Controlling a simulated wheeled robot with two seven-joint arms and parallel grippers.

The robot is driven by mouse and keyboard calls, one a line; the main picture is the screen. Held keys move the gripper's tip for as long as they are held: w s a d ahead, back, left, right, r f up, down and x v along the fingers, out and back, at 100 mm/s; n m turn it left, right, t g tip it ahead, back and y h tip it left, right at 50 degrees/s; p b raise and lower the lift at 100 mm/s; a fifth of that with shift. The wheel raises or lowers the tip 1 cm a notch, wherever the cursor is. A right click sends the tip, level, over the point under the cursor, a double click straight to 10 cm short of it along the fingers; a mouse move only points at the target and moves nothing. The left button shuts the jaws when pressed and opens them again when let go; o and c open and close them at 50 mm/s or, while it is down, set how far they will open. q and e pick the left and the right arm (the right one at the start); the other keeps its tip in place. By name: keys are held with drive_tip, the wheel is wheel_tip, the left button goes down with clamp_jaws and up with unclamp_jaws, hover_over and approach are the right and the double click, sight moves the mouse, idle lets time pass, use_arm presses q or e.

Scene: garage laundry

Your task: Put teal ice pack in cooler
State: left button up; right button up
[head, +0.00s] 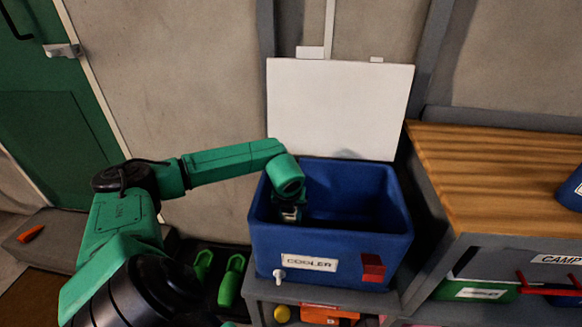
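The blue cooler (345,245) stands on a grey shelf unit, labelled COOLER, with a white spigot and a red latch on its front. Its white lid (340,105) is up against the wall, so the cooler is open. My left arm comes in from the left and bends down over the cooler's left side. My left gripper (289,214) points down inside the cooler's opening. Its fingertips are too dark and small to tell whether they are open or shut. No teal ice pack can be made out. My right gripper is out of view.
A wooden-topped counter (500,170) stands right of the cooler, with a blue object (572,188) at its right edge. Below it are labelled bins, one green (475,290). Green shoes (231,281) lie on a dark tray left of the cooler. A green door (50,120) is at far left.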

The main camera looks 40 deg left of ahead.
use_arm(q)
wheel_tip(320, 180, down, 5)
drive_tip(key=shift+f, duration=0.25)
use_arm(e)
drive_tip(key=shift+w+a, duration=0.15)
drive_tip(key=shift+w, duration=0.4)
use_arm(q)
drive_tip(key=shift+f+b, duration=0.1)
drive_tip(key=shift+b, duration=0.25)
